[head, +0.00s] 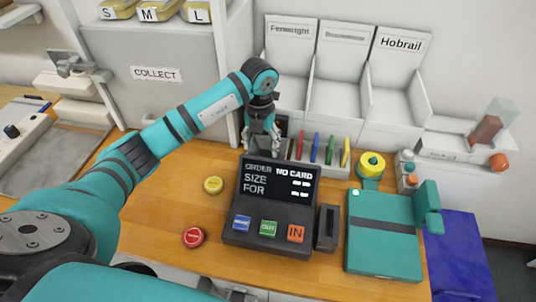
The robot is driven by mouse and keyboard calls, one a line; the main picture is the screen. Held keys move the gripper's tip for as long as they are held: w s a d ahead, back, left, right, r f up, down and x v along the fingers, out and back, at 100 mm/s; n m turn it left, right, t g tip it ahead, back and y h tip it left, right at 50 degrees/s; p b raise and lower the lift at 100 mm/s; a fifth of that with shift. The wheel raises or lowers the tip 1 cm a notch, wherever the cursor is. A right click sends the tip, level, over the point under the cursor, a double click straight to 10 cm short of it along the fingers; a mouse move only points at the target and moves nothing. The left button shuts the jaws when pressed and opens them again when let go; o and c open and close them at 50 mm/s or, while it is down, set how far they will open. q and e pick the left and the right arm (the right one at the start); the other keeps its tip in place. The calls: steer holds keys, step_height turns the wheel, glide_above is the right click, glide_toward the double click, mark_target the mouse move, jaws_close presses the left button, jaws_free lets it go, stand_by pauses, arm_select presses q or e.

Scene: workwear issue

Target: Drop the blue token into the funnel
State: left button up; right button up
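My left gripper (262,142) points down at the back of the wooden table, behind the dark order terminal. Its two fingers look spread apart, with nothing clearly seen between them; the tips are partly hard to make out against a grey box. I cannot make out a blue token anywhere. A yellow round token (213,185) and a red round token (193,237) lie on the table left of the terminal. A yellow round piece with a dark centre (371,163) stands on a teal base at the right; it may be the funnel. My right gripper is not seen.
The order terminal (272,190) with blue, green and orange buttons fills the middle. Red, blue, green and yellow upright pieces (322,148) stand behind it. A teal device (384,240) is at right. White bins and a COLLECT cabinet (150,95) close the back. Wood left of the tokens is clear.

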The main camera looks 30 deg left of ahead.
arm_select(q)
steer(key=shift+o, duration=0.5)
step_height(320, 180, up, 12)
stand_by(0.3)
steer(key=shift+f, duration=0.1)
